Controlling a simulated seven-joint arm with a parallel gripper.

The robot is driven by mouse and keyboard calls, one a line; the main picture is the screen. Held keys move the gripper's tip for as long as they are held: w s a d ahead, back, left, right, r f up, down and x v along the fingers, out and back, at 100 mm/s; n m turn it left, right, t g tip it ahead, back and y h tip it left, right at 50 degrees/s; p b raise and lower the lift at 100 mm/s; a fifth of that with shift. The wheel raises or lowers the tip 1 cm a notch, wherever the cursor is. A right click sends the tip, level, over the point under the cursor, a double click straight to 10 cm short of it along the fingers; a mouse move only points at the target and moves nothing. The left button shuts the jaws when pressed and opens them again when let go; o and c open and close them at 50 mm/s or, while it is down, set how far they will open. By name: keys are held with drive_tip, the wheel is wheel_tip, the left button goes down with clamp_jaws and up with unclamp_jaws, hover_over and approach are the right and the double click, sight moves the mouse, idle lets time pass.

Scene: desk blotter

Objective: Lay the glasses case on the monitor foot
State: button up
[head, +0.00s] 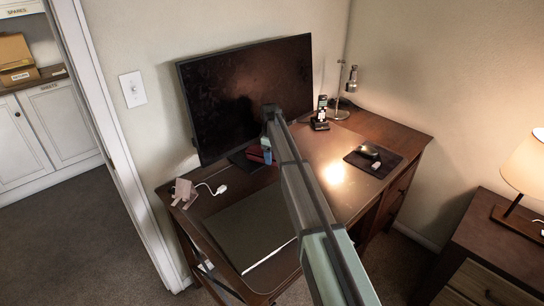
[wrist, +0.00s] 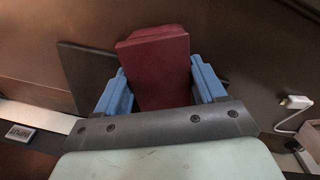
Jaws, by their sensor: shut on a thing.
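The dark red glasses case (wrist: 155,70) is gripped between the two blue fingers of my gripper (wrist: 160,92) in the wrist view. In the head view my gripper (head: 267,155) is just in front of the monitor's lower edge, and a bit of the red case (head: 254,152) shows beside it. The dark, flat monitor foot (head: 240,161) is under the monitor, partly hidden by my gripper and the case. In the wrist view a dark plate, which looks like the foot (wrist: 82,72), lies left of and partly behind the case. I cannot tell whether they touch.
The monitor (head: 240,95) stands close behind my gripper. A white charger with a cable (head: 221,189) is at the left. A dark blotter (head: 250,230) lies in front.

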drive_tip(key=shift+f, duration=0.5)
drive_tip(key=shift+f, duration=0.15)
drive_tip(key=o, duration=1.5)
drive_tip(key=r, duration=0.8)
drive_tip(key=s+r, duration=0.1)
drive_tip(key=r, duration=0.3)
drive_tip(key=shift+a+r, duration=0.15)
drive_tip(key=shift+a, duration=0.05)
